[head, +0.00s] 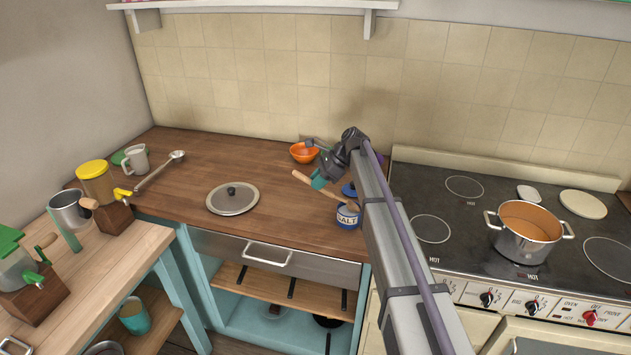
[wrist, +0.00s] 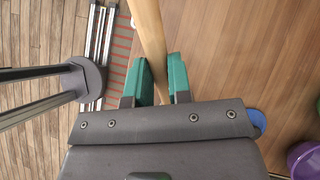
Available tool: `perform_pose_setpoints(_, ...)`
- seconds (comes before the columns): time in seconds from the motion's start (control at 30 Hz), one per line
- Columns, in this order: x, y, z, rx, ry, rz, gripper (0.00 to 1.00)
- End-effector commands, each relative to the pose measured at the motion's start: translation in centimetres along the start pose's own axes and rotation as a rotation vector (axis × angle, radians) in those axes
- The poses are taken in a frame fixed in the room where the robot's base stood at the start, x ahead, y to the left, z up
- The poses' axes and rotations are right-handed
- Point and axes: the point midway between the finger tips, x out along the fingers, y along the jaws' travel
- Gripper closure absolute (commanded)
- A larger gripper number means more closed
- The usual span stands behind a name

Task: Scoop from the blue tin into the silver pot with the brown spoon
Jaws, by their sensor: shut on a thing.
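My gripper (head: 318,181) is shut on the brown wooden spoon (head: 300,176) above the counter. The wrist view shows its teal fingers (wrist: 161,78) on either side of the spoon's shaft (wrist: 150,35). The spoon slants down to the right toward the blue tin (head: 347,218), which is labelled SALT and stands at the counter's front edge, partly hidden by my arm. A blue lid-like piece (head: 349,190) shows just above the tin. I cannot tell whether the spoon's far end is in the tin. The silver pot (head: 527,231) stands on the stove with orange-brown contents.
An orange bowl (head: 304,152) sits behind my gripper. A pot lid (head: 232,198) lies left on the counter, with a ladle (head: 160,170) beyond. A cream disc (head: 583,204) lies on the stove (head: 463,235). The counter between lid and gripper is clear.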

Motion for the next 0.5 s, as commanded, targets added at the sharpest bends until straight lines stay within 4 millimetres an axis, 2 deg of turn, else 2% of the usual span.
perform_pose_setpoints(0.03, 1.5, 0.0, -1.4, 0.0, 0.0, 0.0, 1.0)
perform_pose_setpoints(0.17, 3.0, 0.0, -3.2, 0.0, 0.0, 0.0, 1.0)
perform_pose_setpoints(0.27, 0.4, 0.0, -0.9, 0.0, 0.0, 0.0, 1.0)
perform_pose_setpoints(0.5, -2.6, 0.0, 2.0, -0.001, 0.0, 0.0, 1.0)
